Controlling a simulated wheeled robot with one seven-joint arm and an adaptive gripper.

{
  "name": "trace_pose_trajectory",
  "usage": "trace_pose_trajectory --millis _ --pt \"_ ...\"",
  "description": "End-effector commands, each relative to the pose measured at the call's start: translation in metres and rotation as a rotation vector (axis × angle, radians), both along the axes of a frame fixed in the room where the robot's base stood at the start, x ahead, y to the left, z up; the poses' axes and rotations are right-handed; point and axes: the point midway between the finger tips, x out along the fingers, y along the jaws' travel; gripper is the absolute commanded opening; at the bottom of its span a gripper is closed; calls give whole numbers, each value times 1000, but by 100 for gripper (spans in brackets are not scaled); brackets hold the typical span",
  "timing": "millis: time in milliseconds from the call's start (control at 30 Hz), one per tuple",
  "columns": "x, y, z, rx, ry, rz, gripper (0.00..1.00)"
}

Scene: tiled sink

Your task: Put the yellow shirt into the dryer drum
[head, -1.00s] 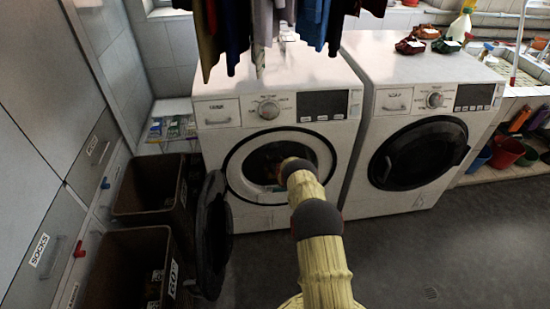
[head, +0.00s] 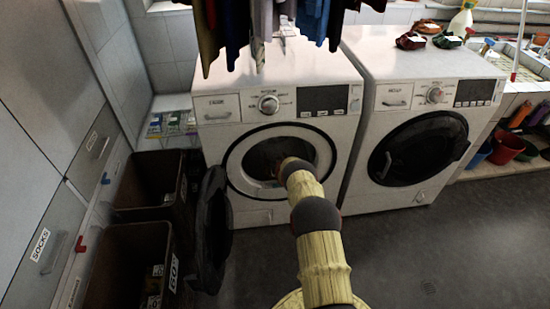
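The left machine (head: 225,139) stands with its round door (head: 211,230) swung open to the left. Its dark drum opening (head: 258,158) faces me, and my arm reaches to it. My gripper is hidden at the arm's far end, at or inside the opening, so I cannot see its fingers or whether it holds anything. I cannot make out a yellow shirt in the drum or elsewhere. The right machine (head: 370,85) has its dark round door (head: 420,148) shut. I cannot read from the labels which machine is the dryer.
Dark clothes (head: 232,30) hang above the left machine. Two brown bins (head: 122,235) stand at the left beside the open door, next to grey drawers (head: 45,245). Red and green folded items (head: 410,41) lie on the right machine. The floor at the right (head: 440,250) is clear.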

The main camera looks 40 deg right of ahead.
Motion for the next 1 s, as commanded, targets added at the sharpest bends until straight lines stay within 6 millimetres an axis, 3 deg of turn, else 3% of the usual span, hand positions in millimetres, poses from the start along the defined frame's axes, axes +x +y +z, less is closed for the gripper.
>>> trace_pose_trajectory --millis 233,667,1000 --pt "0 0 0 0 1 0 83" --pt "-4 2 2 0 1 0 83" --pt "-36 18 17 1 2 -1 83"
